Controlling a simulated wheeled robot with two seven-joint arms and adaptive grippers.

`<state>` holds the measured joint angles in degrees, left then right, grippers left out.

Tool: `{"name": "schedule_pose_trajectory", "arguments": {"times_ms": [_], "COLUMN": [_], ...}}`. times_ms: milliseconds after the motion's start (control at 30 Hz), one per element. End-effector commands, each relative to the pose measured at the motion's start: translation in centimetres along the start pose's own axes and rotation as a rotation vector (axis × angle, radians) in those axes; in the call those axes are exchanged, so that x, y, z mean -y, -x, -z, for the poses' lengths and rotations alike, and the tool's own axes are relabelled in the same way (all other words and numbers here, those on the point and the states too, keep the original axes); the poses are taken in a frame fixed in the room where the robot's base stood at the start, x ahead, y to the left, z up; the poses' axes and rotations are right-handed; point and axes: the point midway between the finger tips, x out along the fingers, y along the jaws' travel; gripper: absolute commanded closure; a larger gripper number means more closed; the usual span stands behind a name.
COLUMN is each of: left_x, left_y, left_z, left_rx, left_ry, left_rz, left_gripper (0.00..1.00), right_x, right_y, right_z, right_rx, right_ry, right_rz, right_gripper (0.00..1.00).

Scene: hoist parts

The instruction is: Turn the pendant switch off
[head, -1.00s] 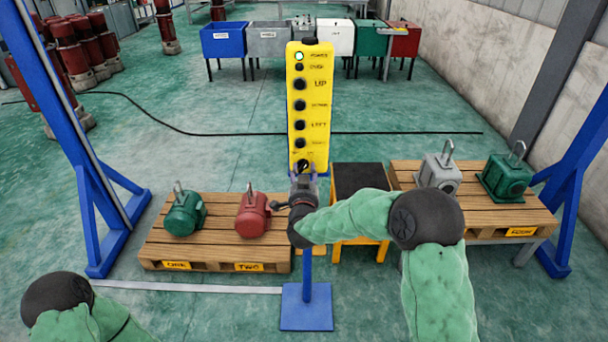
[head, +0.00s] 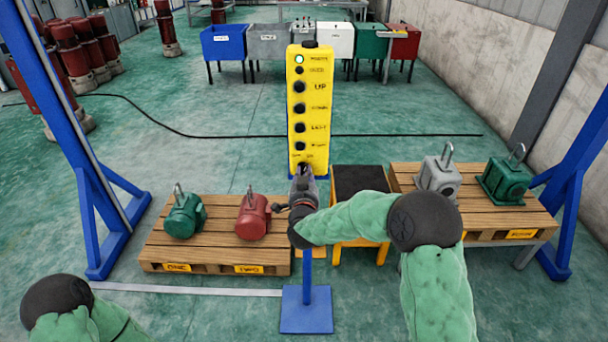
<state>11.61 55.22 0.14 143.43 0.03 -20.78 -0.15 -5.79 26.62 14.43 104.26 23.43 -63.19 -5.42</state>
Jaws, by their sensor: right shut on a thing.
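The yellow pendant (head: 310,105) stands upright on a blue post with a square blue base (head: 307,309). It has a column of black buttons, a lit green power lamp (head: 299,59) at the top and a dark rotary switch (head: 304,169) at its bottom. My right gripper (head: 304,178) is at the bottom of the pendant, shut on the switch knob; its fingers and wrist hide most of the knob, so its angle cannot be read. My left arm shows only at the lower left; its gripper is out of view.
A pallet (head: 215,247) with a green motor (head: 184,214) and a red motor (head: 252,215) lies left of the post. A table (head: 500,215) with a grey and a green unit stands right. A black-topped yellow stand (head: 361,180) is behind my right forearm. Blue frame legs flank both sides.

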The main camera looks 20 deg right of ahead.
Motion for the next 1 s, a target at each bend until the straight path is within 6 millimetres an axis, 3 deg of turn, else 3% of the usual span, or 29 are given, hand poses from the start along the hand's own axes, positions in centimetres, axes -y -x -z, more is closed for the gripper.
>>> {"name": "schedule_pose_trajectory", "arguments": {"times_ms": [1000], "left_x": [-1.7], "left_y": [4.7], "left_z": [-0.2], "left_rx": [0.000], "left_ry": [0.000], "left_rz": [0.000], "left_gripper": [1.00], "right_x": [0.1], "right_y": [0.0], "right_z": [0.4], "right_rx": [0.002], "right_ry": [0.833], "right_rz": [-0.001], "right_gripper": [1.00]}}
